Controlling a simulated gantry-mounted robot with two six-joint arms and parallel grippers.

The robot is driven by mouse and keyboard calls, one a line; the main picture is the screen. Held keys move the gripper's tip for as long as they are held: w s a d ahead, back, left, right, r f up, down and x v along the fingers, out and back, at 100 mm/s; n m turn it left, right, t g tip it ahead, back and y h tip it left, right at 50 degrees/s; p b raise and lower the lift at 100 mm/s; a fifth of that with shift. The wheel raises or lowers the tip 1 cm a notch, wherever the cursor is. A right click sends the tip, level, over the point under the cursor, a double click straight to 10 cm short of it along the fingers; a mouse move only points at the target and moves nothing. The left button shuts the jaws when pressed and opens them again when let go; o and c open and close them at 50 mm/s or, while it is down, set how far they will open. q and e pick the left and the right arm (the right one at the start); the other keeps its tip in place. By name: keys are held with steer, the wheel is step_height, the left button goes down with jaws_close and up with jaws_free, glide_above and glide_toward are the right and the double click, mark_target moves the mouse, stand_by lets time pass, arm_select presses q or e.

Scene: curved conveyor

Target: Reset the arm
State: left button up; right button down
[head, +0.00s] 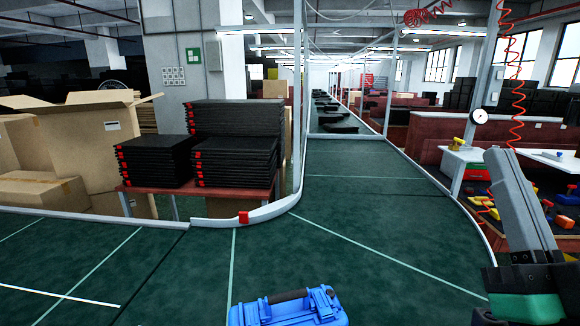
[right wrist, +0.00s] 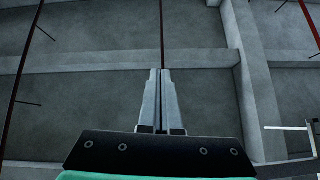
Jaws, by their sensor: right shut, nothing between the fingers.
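My right gripper (head: 500,155) stands at the right edge of the head view, over the right side of the conveyor. Its grey fingers point up and its dark and green base is below. In the right wrist view the two fingers (right wrist: 160,74) lie together, shut with nothing between them, against a grey ceiling. My left gripper is not in view. A blue case (head: 287,307) with a dark handle sits on the green conveyor (head: 350,235) at the bottom centre, cut off by the frame edge. The right gripper is well apart from it.
Black stacked trays (head: 235,150) stand on a red table (head: 200,195) behind the conveyor's curved metal rail (head: 262,213). Cardboard boxes (head: 85,145) are at the left. A workbench (head: 478,160) with scattered tools is at the right. The belt around the case is clear.

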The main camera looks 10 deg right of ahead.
steer(key=s+a+r+n+t+y, duration=0.1)
steer(key=s+a+r+n+y, duration=0.2)
steer(key=s+a+y, duration=0.25)
step_height(320, 180, up, 38)
steer(key=n+y+p, duration=0.1)
steer(key=p, duration=3.7)
steer(key=shift+a, duration=0.4)
steer(key=shift+w, duration=0.1)
